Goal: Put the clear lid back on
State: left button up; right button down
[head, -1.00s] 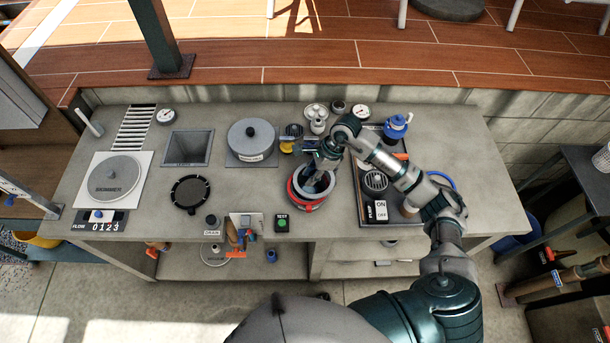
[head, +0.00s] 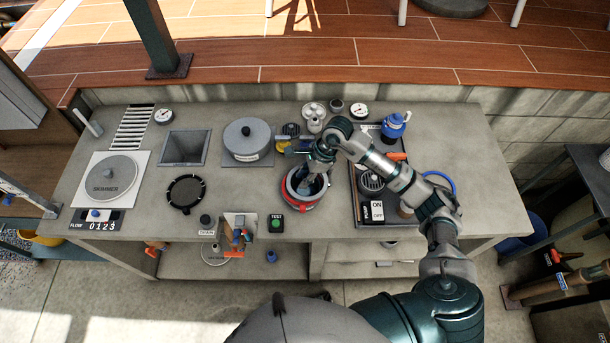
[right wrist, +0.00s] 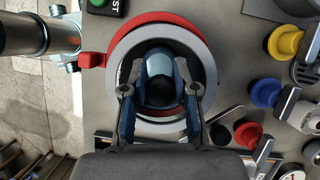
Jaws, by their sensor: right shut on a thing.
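The clear lid, with a grey rim (right wrist: 205,62), lies over a round housing with a red ring (right wrist: 170,18) in the right wrist view. In the head view the red ring (head: 323,206) shows along the front of the grey rim. My right gripper (right wrist: 161,95) is shut on the lid's dark knob, its blue-padded fingers on either side. In the head view my right gripper (head: 312,178) reaches down into the ring's outline. The rim sits slightly off-centre on the ring; I cannot tell whether it touches all round. My left gripper is not in view.
A grey pot (head: 249,140) stands to the left, and a black tray (head: 358,210) with a pump switch lies to the right. Yellow, blue and red valve knobs (right wrist: 265,92) are close by in the wrist view. A green test button (head: 276,223) is near the front edge.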

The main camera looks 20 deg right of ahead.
jog(key=shift+f, duration=0.1)
jog(key=shift+a, duration=0.25)
jog(key=shift+w+a+f+b, duration=0.15)
jog(key=shift+a+b, duration=0.15)
jog(key=shift+a, duration=0.65)
jog(key=shift+s+a, duration=0.1)
jog(key=shift+s, duration=0.1)
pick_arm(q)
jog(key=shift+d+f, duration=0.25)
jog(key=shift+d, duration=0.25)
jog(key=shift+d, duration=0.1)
pick_arm(e)
jog(key=shift+d, duration=0.2)
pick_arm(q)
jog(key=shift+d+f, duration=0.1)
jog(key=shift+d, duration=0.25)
pick_arm(e)
jog(key=shift+f, duration=0.1)
